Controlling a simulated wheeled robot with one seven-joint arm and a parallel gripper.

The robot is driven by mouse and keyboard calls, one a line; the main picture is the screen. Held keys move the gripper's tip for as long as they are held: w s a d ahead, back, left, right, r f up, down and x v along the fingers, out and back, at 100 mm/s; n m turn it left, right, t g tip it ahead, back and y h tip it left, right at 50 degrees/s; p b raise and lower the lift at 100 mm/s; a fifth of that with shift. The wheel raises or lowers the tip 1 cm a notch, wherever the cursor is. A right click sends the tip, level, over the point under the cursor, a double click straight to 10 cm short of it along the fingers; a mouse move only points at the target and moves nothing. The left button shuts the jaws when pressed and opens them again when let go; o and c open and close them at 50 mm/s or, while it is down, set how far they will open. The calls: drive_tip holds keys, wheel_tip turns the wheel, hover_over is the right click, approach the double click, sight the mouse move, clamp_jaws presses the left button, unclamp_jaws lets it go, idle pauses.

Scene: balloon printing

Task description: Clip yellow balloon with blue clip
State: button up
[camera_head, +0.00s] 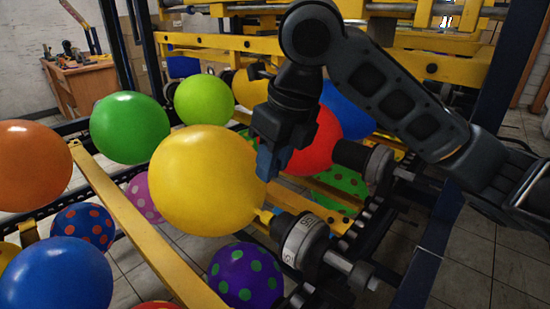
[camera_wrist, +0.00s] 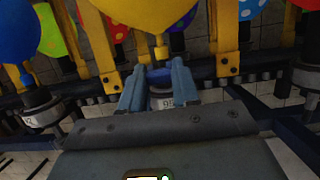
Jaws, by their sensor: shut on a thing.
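The large yellow balloon (camera_head: 207,182) sits at the middle of the head view, with its yellow neck (camera_head: 265,215) at its lower right beside a numbered holder (camera_head: 305,242). In the wrist view the balloon (camera_wrist: 140,10) fills the top, and its neck hangs straight down. My gripper (camera_head: 270,162) is right of the balloon, higher than the neck, fingers pointing down. In the wrist view my gripper (camera_wrist: 158,88) is shut on the dark blue clip (camera_wrist: 160,76), which appears just below the neck. Whether they touch is unclear. The clip is not clearly distinguishable in the head view.
A red balloon (camera_head: 316,142) is close behind my gripper. Green (camera_head: 130,127), lime (camera_head: 203,100) and purple dotted (camera_head: 246,274) balloons surround the yellow one. A yellow rail (camera_head: 145,220) runs along the left. Another numbered holder (camera_wrist: 38,113) stands left in the wrist view.

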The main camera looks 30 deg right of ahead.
drive_tip(key=b, duration=0.3)
hover_over(260, 211)
drive_tip(key=s, duration=0.2)
drive_tip(key=shift+w+d+f, duration=0.15)
drive_tip(key=shift+f, duration=1.2)
drive_tip(key=shift+w+d+f, duration=0.1)
drive_tip(key=shift+f, duration=1.25)
drive_tip(key=shift+b+x, duration=1.1)
drive_tip(key=shift+x, duration=0.25)
drive_tip(key=shift+s+b+x, duration=0.15)
drive_tip(key=shift+b+x, duration=0.45)
drive_tip(key=shift+x, duration=0.15)
drive_tip(key=shift+s+b+x, duration=0.15)
drive_tip(key=shift+b+x, duration=0.45)
drive_tip(key=shift+x, duration=0.15)
drive_tip(key=shift+d+f, duration=0.1)
drive_tip(key=o, duration=1)
drive_tip(key=w+p+v, duration=0.1)
drive_tip(key=p+v, duration=0.5)
drive_tip(key=v, duration=0.3)
drive_tip(key=shift+w, duration=0.1)
